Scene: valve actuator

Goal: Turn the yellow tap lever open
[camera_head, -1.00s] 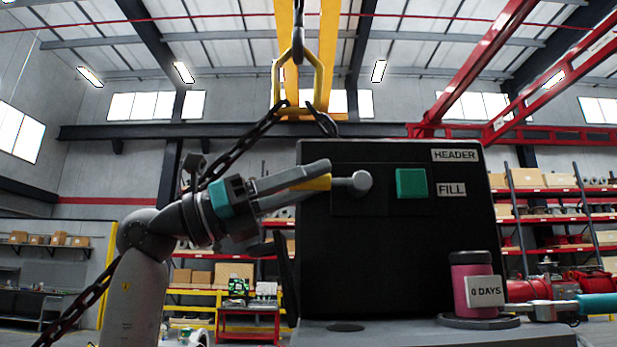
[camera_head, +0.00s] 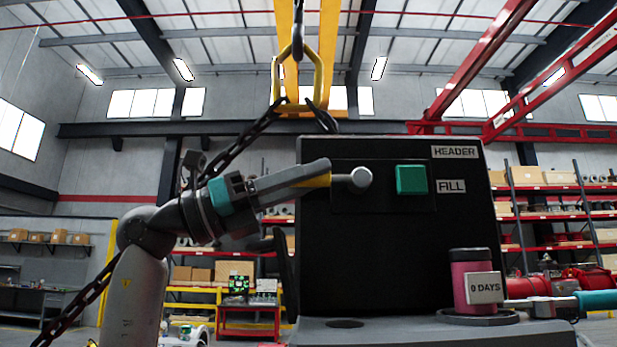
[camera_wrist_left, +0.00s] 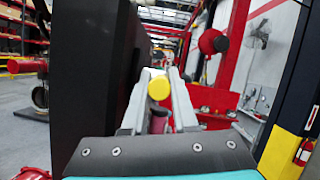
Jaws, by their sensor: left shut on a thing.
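The yellow tap lever (camera_head: 317,181) sticks out to the left from a round grey knob (camera_head: 361,180) at the front of the black panel box (camera_head: 400,255). My left gripper (camera_head: 318,178) reaches in from the left and is shut on the lever, which lies between its fingers. In the left wrist view the lever's round yellow end (camera_wrist_left: 159,88) shows between the two grey fingers. The fingers hide part of the lever. A green square (camera_head: 411,180) sits on the panel beside labels reading HEADER and FILL. My right gripper cannot be made out.
A pink cylinder (camera_head: 472,270) with a 0 DAYS tag stands on the grey ledge (camera_head: 400,330) below the panel. A grey and teal object (camera_head: 560,305) lies right of it. A chain (camera_head: 240,145) hangs behind my left gripper.

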